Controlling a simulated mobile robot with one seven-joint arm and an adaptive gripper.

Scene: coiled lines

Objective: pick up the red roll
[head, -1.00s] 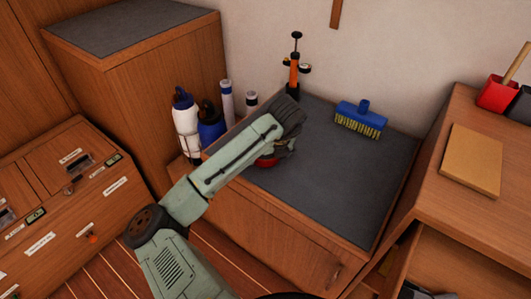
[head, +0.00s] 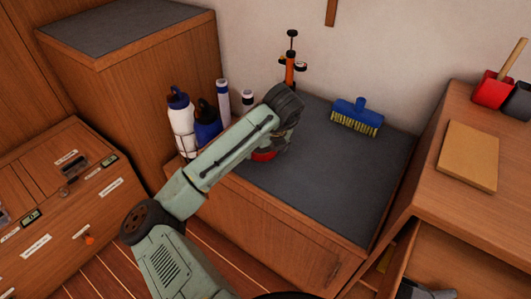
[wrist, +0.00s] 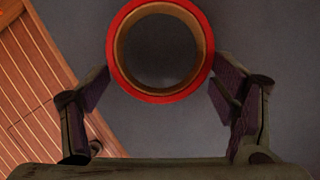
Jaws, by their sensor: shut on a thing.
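The red roll (wrist: 160,98) is a red ring with a tan inner core, seen end-on at the top middle of the wrist view. My gripper (wrist: 160,82) has one finger against each side of it and is shut on it. In the head view only a small part of the red roll (head: 263,156) shows below my wrist, over the dark worktop. The rest is hidden by my arm. I cannot tell whether it touches the worktop or hangs just above it.
White and blue bottles (head: 182,121) and pale rolled tubes (head: 223,98) stand left of my wrist. An orange pump (head: 290,68) stands behind it. A blue brush (head: 356,116) lies at the back right. The dark worktop (head: 335,180) is clear to the right and front.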

